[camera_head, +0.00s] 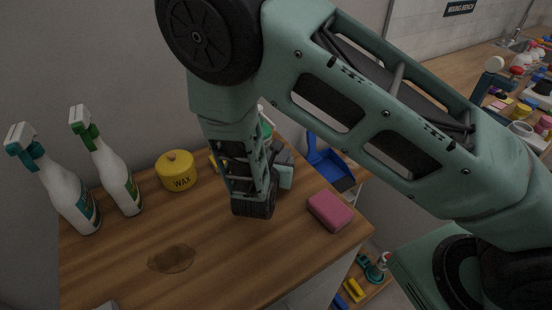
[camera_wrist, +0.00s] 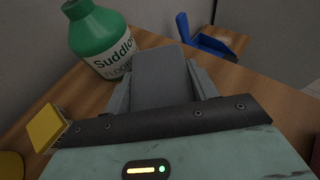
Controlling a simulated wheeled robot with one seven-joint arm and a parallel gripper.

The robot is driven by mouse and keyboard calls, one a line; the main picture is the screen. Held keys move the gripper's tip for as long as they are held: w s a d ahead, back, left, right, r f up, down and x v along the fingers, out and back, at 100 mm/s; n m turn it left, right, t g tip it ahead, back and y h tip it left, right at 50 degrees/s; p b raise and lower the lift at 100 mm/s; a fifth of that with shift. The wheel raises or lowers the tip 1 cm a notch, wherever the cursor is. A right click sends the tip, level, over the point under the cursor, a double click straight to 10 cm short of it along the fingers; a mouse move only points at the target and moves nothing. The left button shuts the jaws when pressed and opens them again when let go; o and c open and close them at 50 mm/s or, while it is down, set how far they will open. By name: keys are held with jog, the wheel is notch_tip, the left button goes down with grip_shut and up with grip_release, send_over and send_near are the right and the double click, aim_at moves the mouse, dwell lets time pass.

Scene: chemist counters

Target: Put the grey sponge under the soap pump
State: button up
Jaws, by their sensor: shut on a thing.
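The grey sponge (camera_wrist: 158,72) shows in the wrist view as a flat grey block between the two fingers of my gripper (camera_wrist: 162,88), which is shut on it. In the head view my gripper (camera_head: 285,172) is over the back part of the wooden counter, mostly hidden by my arm. A green bottle (camera_wrist: 97,35) with a white label reading "Suddlo..." stands just beyond the sponge, to its left, in the wrist view. I cannot make out a pump head on it, and no other soap pump is clear. Whether the sponge touches the counter, I cannot tell.
On the wooden counter (camera_head: 215,255) are two spray bottles (camera_head: 68,185) (camera_head: 115,170), a yellow wax tin (camera_head: 176,171), a pink sponge (camera_head: 330,210) and a brown stain (camera_head: 171,258). A yellow brush-like thing (camera_wrist: 45,128) is left of my gripper. A blue dustpan (camera_head: 328,165) lies beyond the counter.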

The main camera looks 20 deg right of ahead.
jog(key=shift+f, duration=0.25)
jog(key=o, duration=0.9)
jog(key=shift+r, duration=0.1)
jog(key=shift+o, duration=0.2)
jog(key=shift+r, duration=0.1)
